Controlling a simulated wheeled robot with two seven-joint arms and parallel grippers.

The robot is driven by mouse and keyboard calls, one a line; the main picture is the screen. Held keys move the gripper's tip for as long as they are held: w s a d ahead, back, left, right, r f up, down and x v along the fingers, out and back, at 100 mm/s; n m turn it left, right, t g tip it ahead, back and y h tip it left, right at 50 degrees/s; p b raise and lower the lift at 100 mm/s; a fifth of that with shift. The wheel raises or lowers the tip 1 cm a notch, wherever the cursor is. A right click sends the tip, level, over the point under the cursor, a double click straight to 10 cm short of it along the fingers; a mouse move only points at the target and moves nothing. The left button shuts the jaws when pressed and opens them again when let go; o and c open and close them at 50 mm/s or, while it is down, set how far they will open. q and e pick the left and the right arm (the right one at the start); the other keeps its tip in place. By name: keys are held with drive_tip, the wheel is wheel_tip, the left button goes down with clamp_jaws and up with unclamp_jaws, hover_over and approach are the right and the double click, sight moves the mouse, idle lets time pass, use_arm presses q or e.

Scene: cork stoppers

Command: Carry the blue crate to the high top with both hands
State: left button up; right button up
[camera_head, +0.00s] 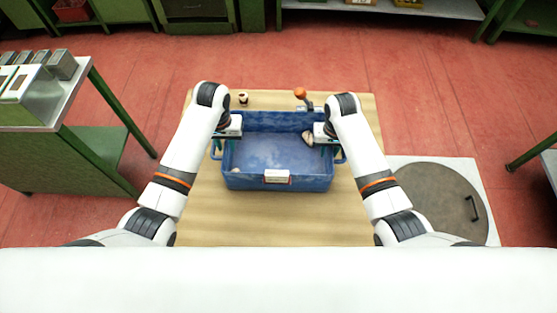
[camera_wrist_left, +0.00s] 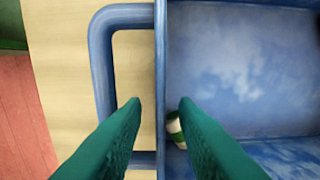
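The blue crate (camera_head: 277,184) stands on a wooden table top, with a white label on its front wall. My left gripper (camera_head: 220,144) is at the crate's left wall. In the left wrist view its green fingers (camera_wrist_left: 160,104) are apart, one on each side of that wall, beside the blue loop handle (camera_wrist_left: 103,70). My right gripper (camera_head: 326,141) is at the right wall; its finger gap is too small to tell. A beige piece (camera_head: 308,138) shows inside the crate near it. In the left wrist view a white and green item (camera_wrist_left: 174,128) is partly hidden behind a finger.
A small dark-and-white item (camera_head: 243,98) and an orange-knobbed device (camera_head: 300,93) stand behind the crate. A higher metal-topped green bench (camera_head: 75,90) stands at left with metal boxes on it. A round plate (camera_head: 437,202) is on the floor at right. Red floor lies open between.

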use_arm(q)
wheel_tip(320, 180, up, 8)
drive_tip(key=shift+r, duration=0.1)
use_arm(e)
wheel_tip(320, 180, up, 12)
use_arm(q)
drive_tip(key=shift+r, duration=0.1)
idle(0.4)
drive_tip(key=shift+s, duration=0.1)
use_arm(e)
drive_tip(key=shift+s+f, duration=0.1)
